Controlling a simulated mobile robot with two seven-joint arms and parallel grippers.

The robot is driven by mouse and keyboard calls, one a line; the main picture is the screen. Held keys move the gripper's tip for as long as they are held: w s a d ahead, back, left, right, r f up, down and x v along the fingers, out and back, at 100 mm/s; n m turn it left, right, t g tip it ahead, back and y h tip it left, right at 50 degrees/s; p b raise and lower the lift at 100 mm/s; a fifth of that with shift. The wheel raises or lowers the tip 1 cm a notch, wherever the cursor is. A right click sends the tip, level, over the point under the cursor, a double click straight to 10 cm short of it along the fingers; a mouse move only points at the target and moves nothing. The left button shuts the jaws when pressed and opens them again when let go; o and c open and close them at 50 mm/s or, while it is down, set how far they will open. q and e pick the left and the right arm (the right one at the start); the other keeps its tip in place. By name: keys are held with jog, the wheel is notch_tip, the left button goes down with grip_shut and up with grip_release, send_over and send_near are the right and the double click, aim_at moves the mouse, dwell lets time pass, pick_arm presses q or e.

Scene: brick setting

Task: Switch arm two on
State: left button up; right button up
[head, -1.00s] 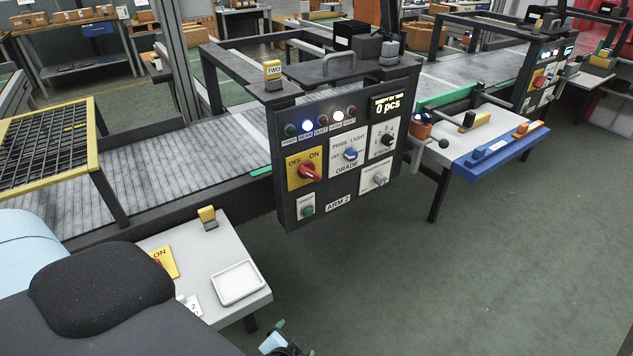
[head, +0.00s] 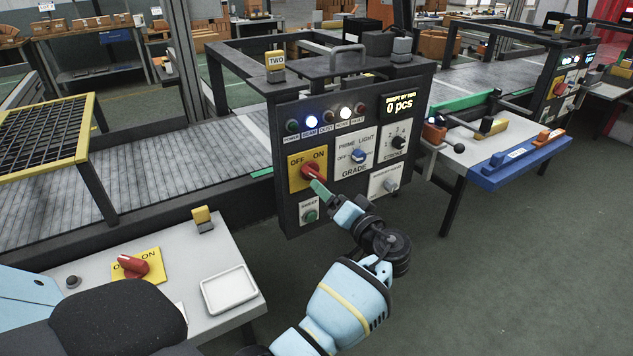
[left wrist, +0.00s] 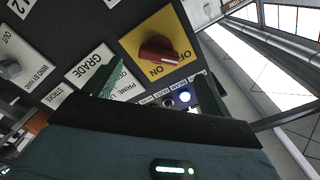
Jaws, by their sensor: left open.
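The arm 2 panel (head: 333,200) hangs on the conveyor frame, with a yellow TWO tag (head: 275,62) above it. Its red rotary knob (head: 309,170) sits on a yellow OFF/ON plate (head: 294,183). The knob also shows in the left wrist view (left wrist: 158,50), where the labels are upside down. My left gripper (head: 322,190) is open in front of the knob; one green fingertip shows there and the other is hidden. In the left wrist view its fingers (left wrist: 158,88) stand apart, with the knob ahead between them. Contact cannot be told. My right gripper is not in view.
The panel also has a GRADE knob (head: 358,156), a STROKE knob (head: 398,143), a green button (head: 310,216) and lamps; the blue (head: 312,121) and white (head: 345,114) are lit. Another red knob (head: 133,265) and a white tray (head: 229,289) are on the side table.

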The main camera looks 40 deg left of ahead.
aim_at(313, 174)
pick_arm(q)
jog(key=p+x, duration=0.1)
jog(key=x, duration=0.7)
jog(key=c, duration=1)
